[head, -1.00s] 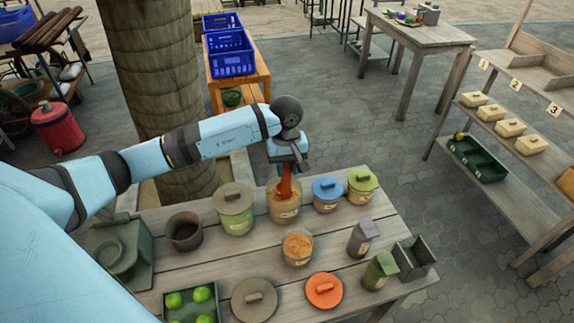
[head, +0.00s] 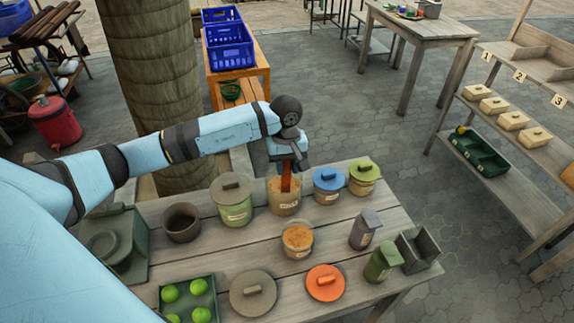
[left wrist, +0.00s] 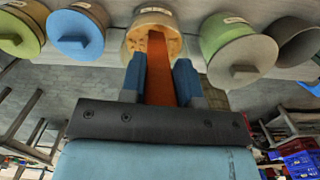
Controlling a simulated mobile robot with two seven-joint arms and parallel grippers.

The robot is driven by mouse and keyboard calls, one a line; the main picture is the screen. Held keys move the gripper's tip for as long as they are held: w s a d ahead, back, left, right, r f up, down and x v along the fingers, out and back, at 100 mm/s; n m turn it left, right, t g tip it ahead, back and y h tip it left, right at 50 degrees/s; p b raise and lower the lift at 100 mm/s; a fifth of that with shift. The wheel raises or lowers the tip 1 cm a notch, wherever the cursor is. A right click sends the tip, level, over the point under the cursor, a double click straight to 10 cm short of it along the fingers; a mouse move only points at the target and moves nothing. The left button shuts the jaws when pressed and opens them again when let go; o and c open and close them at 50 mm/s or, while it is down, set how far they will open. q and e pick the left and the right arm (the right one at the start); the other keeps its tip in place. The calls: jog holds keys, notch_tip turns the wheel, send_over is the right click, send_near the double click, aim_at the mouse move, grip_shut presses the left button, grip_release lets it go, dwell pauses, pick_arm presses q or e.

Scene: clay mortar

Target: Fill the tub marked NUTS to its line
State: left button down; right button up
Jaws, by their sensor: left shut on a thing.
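My left gripper (head: 287,164) is shut on the handle of a rust-orange scoop (head: 286,183), which points down into an open tub (head: 284,208) at the back of the table. The scoop's lower end is hidden in that tub. In the left wrist view the scoop (left wrist: 160,82) runs between the two blue fingers into the tub of tan contents (left wrist: 140,42). A second open tub (head: 298,252) with orange-brown contents stands in front of it. Both carry small labels that I cannot read, so I cannot tell which says NUTS. My right gripper is not in view.
Lidded tubs stand beside the back tub: green with grey lid (head: 235,212), blue-lidded (head: 327,192), green-lidded (head: 363,180). A dark pot (head: 182,223) is left. Loose grey (head: 253,302) and orange (head: 325,293) lids lie in front, near a tray of green fruit (head: 164,299).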

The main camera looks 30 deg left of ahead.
pick_arm(q)
jog(key=shift+r+p, duration=2.1)
jog(key=shift+r, duration=3.45)
